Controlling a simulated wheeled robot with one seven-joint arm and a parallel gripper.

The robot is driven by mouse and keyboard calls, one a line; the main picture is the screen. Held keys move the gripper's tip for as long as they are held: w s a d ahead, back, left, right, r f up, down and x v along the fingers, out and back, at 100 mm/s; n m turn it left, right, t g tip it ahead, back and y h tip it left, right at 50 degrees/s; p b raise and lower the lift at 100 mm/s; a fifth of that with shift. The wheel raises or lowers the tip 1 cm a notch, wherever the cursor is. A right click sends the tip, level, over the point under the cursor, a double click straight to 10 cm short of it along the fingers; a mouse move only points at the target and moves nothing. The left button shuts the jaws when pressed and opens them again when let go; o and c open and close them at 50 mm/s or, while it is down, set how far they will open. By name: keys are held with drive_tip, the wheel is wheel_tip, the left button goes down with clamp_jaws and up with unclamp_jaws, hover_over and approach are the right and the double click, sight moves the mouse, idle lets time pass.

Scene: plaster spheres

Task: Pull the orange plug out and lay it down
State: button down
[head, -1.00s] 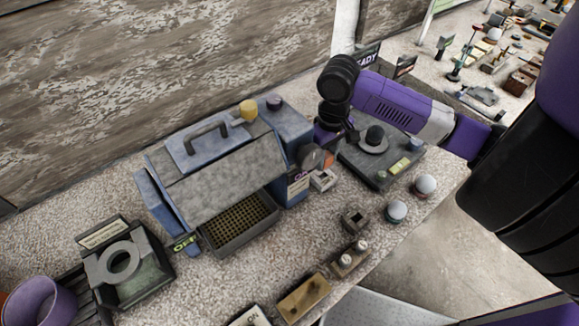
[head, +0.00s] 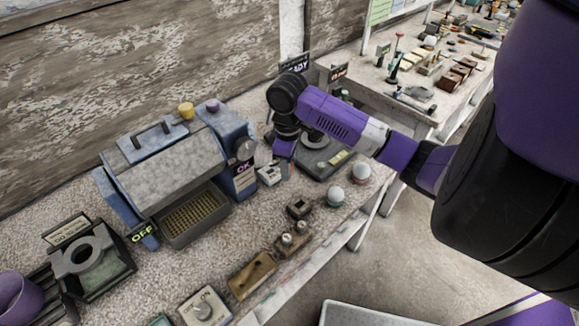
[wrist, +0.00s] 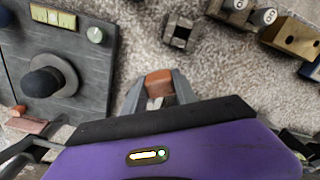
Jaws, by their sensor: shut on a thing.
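The orange plug (wrist: 159,83) shows in the wrist view as a small orange-brown block between the two grey fingers of my gripper (wrist: 157,92). The fingers are shut on it. In the head view my gripper (head: 284,155) points down between the blue machine and the dark plate, and the plug cannot be made out clearly. A small light box with dark slots (head: 270,173) lies on the table just left of the gripper in that view. Whether the plug still sits in a socket is hidden by the gripper.
The blue machine (head: 178,160) stands to the left, its tray in front. A dark plate with a black knob (wrist: 43,82) lies close to the gripper. A dark hollow block (wrist: 180,32) and two pale balls (head: 334,194) are nearby. Speckled table between them is free.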

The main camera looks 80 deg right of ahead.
drive_tip(key=shift+f, duration=0.1)
drive_tip(key=b, duration=0.4)
hover_over(288, 192)
drive_tip(key=shift+f, duration=2.7)
drive_tip(key=shift+f, duration=0.65)
drive_tip(key=c, duration=0.9)
unclamp_jaws()
drive_tip(key=shift+r, duration=0.1)
drive_tip(key=shift+r+p, duration=1.6)
drive_tip(key=shift+r, duration=0.3)
drive_tip(key=shift+s, duration=0.15)
